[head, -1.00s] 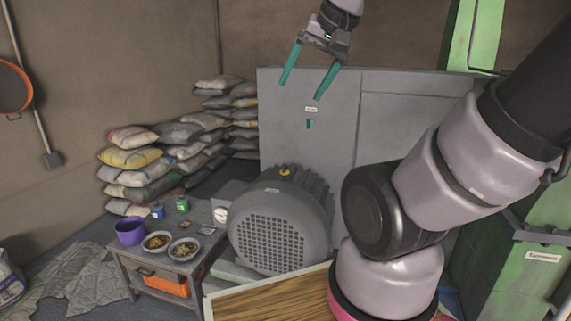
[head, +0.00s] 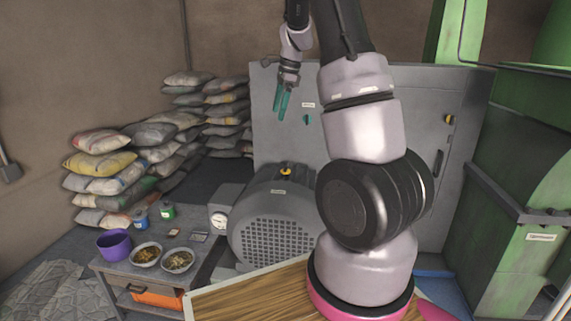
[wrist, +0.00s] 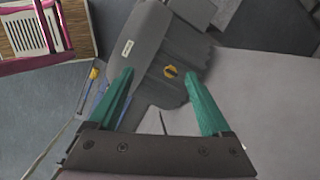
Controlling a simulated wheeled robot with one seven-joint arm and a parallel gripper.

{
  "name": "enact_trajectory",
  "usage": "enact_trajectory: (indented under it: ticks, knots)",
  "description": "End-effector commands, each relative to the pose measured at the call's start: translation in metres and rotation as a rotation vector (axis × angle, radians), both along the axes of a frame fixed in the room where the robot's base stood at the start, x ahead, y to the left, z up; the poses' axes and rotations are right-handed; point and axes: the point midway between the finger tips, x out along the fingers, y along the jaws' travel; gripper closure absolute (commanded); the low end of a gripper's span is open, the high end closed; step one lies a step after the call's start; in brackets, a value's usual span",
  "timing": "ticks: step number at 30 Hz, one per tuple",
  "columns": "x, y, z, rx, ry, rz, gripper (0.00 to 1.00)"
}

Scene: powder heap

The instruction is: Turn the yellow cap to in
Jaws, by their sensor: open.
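The yellow cap (head: 286,171) sits on top of the large grey motor (head: 275,228), near a small pale label. In the wrist view the yellow cap (wrist: 170,72) has a dark bar across it and lies between and beyond the fingertips. My gripper (head: 282,105) is above the motor with its teal fingers pointing down, apart from the cap. In the wrist view my gripper (wrist: 160,85) is open with nothing between its fingers. The label's writing is too small to read.
A grey cabinet (head: 380,110) with a teal knob stands behind the motor. A small table (head: 150,278) at left holds a purple pot (head: 115,243), two bowls and small cans. Stacked sacks (head: 100,165) stand at the back left. Green machinery (head: 510,200) is at right.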

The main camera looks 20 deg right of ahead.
Motion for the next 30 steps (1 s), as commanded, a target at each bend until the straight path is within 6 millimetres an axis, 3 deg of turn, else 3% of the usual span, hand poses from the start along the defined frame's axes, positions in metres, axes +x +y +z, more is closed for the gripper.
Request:
enact_trajectory:
  ticks: [1, 6, 12, 23, 30]
  knots:
    - [0.012, -0.008, -0.018, -0.014, 0.037, -0.051, 0.18]
    - [0.044, -0.031, -0.068, -0.06, 0.125, -0.226, 0.18]
    - [0.067, -0.05, -0.111, -0.117, 0.188, -0.37, 0.18]
    - [0.075, -0.058, -0.147, -0.147, 0.214, -0.437, 0.18]
    - [0.075, -0.058, -0.193, -0.148, 0.215, -0.434, 0.18]
